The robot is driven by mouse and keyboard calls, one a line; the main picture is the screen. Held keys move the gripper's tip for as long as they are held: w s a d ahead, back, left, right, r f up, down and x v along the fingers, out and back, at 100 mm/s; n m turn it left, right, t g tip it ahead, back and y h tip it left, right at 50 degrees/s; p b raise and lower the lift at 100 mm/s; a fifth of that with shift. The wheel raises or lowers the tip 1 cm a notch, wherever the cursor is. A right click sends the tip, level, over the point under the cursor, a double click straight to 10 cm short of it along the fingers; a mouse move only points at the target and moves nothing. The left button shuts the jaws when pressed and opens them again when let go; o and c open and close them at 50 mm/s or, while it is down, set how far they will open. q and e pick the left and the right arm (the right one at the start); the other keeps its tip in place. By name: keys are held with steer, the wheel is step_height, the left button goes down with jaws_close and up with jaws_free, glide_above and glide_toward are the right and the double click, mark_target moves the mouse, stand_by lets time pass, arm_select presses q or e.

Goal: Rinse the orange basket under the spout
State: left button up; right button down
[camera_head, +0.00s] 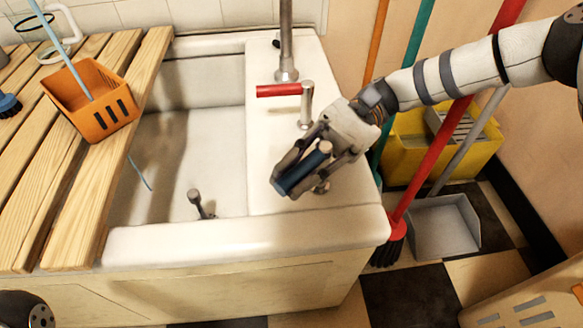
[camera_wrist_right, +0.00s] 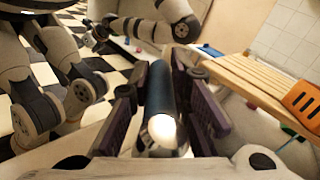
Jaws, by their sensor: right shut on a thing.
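The orange basket (camera_head: 104,122) sits tilted on the slatted wooden rack at the left of the basin, with a light blue rod (camera_head: 66,52) reaching into it. Its edge also shows at the right of the right wrist view (camera_wrist_right: 303,100). The metal spout pipe (camera_head: 286,45) rises behind the basin; its outlet is out of frame, and I see no running water. A tap with a red handle (camera_head: 278,90) stands in front of it. My right gripper (camera_head: 293,178) is shut on a blue handle (camera_head: 303,172), which also shows between its fingers in the right wrist view (camera_wrist_right: 158,95). My left gripper is not clearly shown.
The white basin (camera_head: 230,238) is open beside the wooden rack (camera_head: 50,205), with an upright dark stub (camera_head: 197,200) inside. A blue brush (camera_head: 9,104) lies at far left. A yellow bucket (camera_head: 475,145), a grey dustpan (camera_head: 445,228) and a red broom (camera_head: 440,145) stand at right.

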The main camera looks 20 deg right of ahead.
mark_target(330, 144)
steer(key=shift+s+d+n+g+h, duration=0.15)
steer(key=shift+n+g+h, duration=0.2)
steer(key=shift+g, duration=0.25)
steer(key=c, duration=1.5)
jaws_free()
steer(key=v, duration=0.7)
steer(key=shift+d, duration=0.2)
